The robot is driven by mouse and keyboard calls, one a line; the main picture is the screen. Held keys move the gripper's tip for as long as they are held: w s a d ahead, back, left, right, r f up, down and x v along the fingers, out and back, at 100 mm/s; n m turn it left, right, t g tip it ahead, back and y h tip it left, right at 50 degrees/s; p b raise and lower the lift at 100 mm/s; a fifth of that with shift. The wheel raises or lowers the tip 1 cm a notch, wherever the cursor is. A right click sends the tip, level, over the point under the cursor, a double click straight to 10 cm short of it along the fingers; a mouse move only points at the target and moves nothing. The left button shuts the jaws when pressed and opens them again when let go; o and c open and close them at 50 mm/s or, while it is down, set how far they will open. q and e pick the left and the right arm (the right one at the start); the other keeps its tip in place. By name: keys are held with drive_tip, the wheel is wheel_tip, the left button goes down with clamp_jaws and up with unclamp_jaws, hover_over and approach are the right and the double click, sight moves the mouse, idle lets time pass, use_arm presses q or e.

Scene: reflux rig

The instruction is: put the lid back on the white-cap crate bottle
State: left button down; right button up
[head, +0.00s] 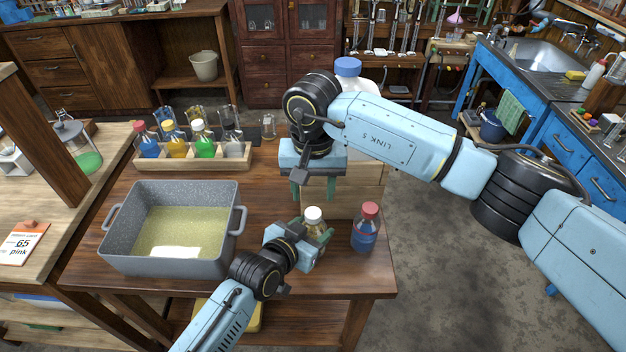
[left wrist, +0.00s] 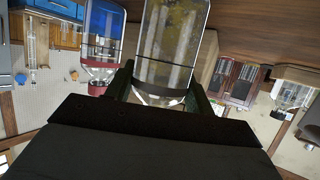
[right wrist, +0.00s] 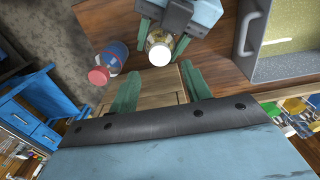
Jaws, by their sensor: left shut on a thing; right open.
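The white-cap bottle (head: 316,228) is clear with yellowish contents and looks upright at the wooden table's front part. Its white cap (head: 313,213) sits at the top of the neck; I cannot tell whether it is tight. The cap shows from above in the right wrist view (right wrist: 159,57). My left gripper (head: 313,240) is shut around the bottle's body, which fills the left wrist view's upper middle (left wrist: 172,45); the neck end is partly hidden there. My right gripper (head: 312,190) is open and empty, pointing down, behind and above the cap.
A blue bottle with a red cap (head: 366,230) stands close to the right. A wooden crate (head: 350,195) is behind, partly hidden by my right arm. A grey tub (head: 168,268) stands left. A rack of coloured bottles (head: 190,158) is at the back left.

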sight(313, 213)
wheel_tip(313, 213, down, 6)
idle(0.4)
